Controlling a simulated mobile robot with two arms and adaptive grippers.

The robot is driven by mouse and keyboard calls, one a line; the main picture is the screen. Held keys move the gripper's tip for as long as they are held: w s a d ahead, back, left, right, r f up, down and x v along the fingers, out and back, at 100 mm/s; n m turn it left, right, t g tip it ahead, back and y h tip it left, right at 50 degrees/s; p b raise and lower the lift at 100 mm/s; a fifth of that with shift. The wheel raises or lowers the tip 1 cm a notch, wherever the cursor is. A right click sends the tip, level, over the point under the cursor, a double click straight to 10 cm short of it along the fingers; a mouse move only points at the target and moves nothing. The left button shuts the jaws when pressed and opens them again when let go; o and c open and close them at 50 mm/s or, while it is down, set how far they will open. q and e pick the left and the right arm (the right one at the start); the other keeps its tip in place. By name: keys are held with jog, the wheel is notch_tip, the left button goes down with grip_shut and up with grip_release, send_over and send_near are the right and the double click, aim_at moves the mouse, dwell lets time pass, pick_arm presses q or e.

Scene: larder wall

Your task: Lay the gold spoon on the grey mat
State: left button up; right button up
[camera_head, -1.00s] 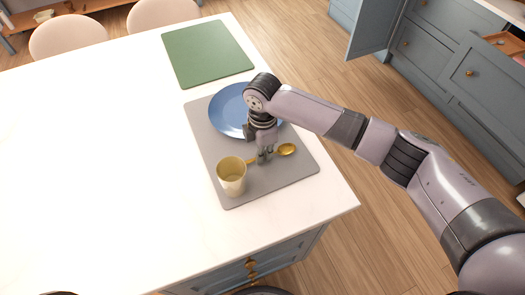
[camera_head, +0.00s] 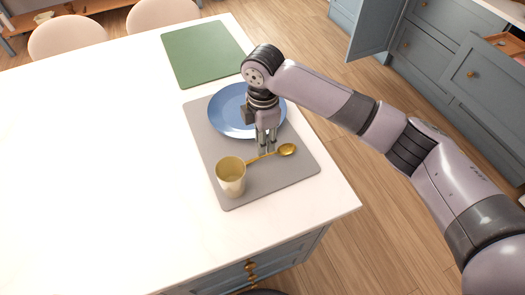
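The gold spoon (camera_head: 287,150) lies on the grey mat (camera_head: 272,184), with its bowl to the right and its handle running left towards a gold cup. My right gripper (camera_head: 266,151) points down just above the spoon's handle. Its two fingers show a gap between them, and the handle is visible below the fingertips, so it looks open and empty. My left gripper is not in view.
The gold cup (camera_head: 231,177) stands upright on the mat, close to the handle's end. A blue plate (camera_head: 224,118) lies on the mat behind my gripper. A green mat (camera_head: 203,53) lies further back. The white table's left side (camera_head: 90,150) is clear.

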notch_tip(320, 180, up, 6)
jog(key=b, duration=0.1)
jog(key=shift+r, duration=0.2)
dwell(0.4)
